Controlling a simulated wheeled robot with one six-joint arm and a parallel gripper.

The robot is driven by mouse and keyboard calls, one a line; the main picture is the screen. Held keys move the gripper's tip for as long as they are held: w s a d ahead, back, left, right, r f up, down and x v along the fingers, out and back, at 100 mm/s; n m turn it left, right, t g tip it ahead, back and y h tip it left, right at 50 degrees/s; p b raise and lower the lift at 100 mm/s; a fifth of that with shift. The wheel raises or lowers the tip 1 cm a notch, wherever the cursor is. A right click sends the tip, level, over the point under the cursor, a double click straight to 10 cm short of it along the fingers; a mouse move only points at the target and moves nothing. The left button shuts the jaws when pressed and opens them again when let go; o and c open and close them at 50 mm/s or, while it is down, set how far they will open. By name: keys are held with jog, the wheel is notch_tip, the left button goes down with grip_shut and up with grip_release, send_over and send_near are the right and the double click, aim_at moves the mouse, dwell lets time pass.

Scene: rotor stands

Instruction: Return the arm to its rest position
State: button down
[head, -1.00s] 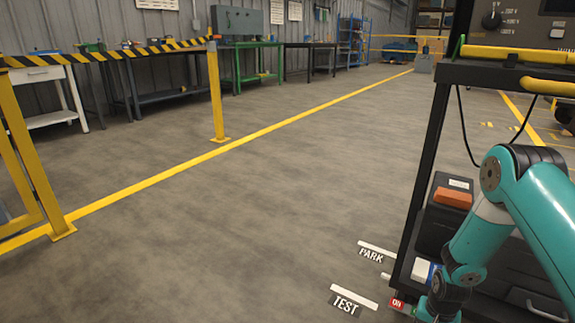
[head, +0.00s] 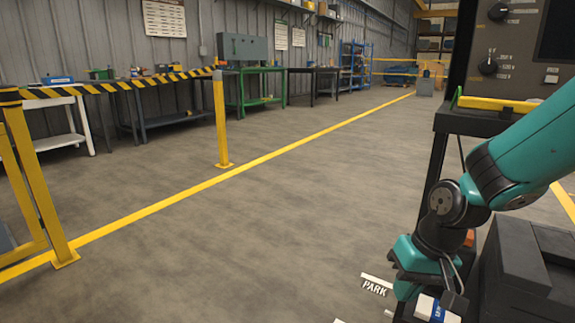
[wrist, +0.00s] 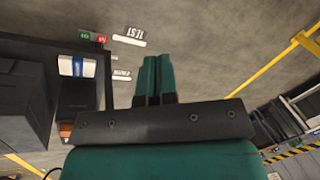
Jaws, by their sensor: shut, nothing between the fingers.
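My gripper (wrist: 153,78) shows in the wrist view as two teal fingers side by side, shut with nothing between them. They point over the grey floor near the PARK and TEST markings. In the head view my teal and black arm (head: 525,160) comes in from the right edge and bends down at a dark joint. Its lower end hangs beside the black cart frame, near the PARK marking (head: 375,286). The fingertips are hard to make out there.
A white and blue box (head: 432,308) sits close to the arm's lower end, with a dark case (head: 525,270) to its right. A black cart post (head: 437,165) stands behind the arm. Open floor (head: 290,240) lies to the left, with yellow barrier posts (head: 221,120) beyond.

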jog(key=s+a+r+n+y+p, duration=0.1)
jog(key=s+a+r+n+p, duration=0.15)
jog(key=s+r, duration=0.55)
jog(key=s+a+r+n+p, duration=0.1)
jog(key=s+a+r+n, duration=0.25)
jog(key=s+r, duration=0.45)
notch_tip(320, 180, up, 37)
jog(key=s+p, duration=0.1)
jog(key=p, duration=3.6)
jog(key=shift+s+d+f+g, duration=0.15)
jog(key=shift+s+d+g, duration=0.1)
jog(key=shift+d+g, duration=0.05)
